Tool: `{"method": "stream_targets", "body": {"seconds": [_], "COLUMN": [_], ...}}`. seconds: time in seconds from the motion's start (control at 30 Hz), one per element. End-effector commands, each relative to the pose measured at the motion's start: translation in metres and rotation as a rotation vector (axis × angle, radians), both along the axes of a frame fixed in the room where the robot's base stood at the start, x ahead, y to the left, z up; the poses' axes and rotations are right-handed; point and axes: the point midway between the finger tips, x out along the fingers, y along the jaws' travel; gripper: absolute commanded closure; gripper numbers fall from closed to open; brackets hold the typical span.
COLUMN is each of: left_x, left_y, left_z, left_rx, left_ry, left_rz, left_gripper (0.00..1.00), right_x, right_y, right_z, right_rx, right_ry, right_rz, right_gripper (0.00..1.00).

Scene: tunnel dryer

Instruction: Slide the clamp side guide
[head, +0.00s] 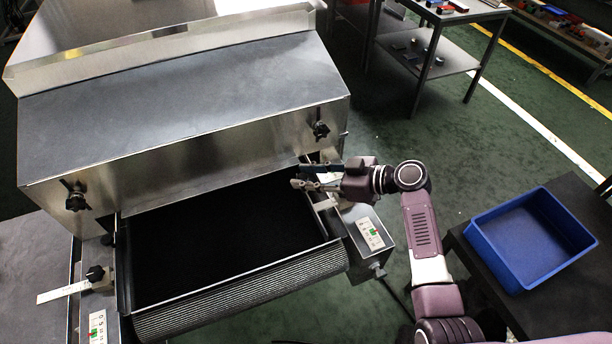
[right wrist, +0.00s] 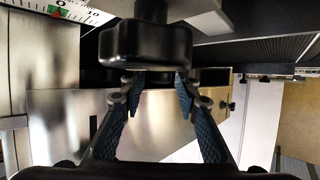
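The right clamp side guide (head: 325,203) shows as a short metal strip by the right edge of the black conveyor belt (head: 220,240); my gripper partly covers it. My right gripper (head: 299,177) is at this corner, its fingers spread. In the right wrist view a large black clamp knob (right wrist: 145,45) is close above the open fingers (right wrist: 158,82). I cannot tell whether they touch it. A matching left clamp has a black knob (head: 95,273) and a pale ruled bar (head: 63,292). My left gripper is not in view.
The metal dryer hood (head: 190,100) rises behind the belt, with black knobs at its left (head: 75,197) and right (head: 320,130). A scale plate (head: 370,233) is on the right box. A blue bin (head: 477,234) stands on a dark table at right. Green floor lies behind my arm.

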Motion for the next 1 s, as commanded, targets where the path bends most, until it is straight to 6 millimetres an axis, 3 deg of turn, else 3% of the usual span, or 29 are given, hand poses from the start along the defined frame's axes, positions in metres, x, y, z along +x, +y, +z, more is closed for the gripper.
{"method": "stream_targets", "body": {"seconds": [0.37,0.8,1.0], "left_x": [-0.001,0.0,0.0], "left_y": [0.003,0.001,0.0], "left_z": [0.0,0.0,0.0], "left_rx": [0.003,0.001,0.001], "left_ry": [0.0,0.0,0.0], "left_rz": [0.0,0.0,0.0], "left_gripper": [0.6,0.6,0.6], "right_x": [-0.002,-0.034,-0.045], "right_y": [-0.004,-0.073,-0.095], "right_z": [0.001,0.032,0.042], "right_rx": [-0.001,-0.003,-0.001], "right_ry": [-0.001,0.0,0.0], "right_rz": [-0.001,-0.001,0.0], "right_gripper": [0.65,0.65,0.65]}}
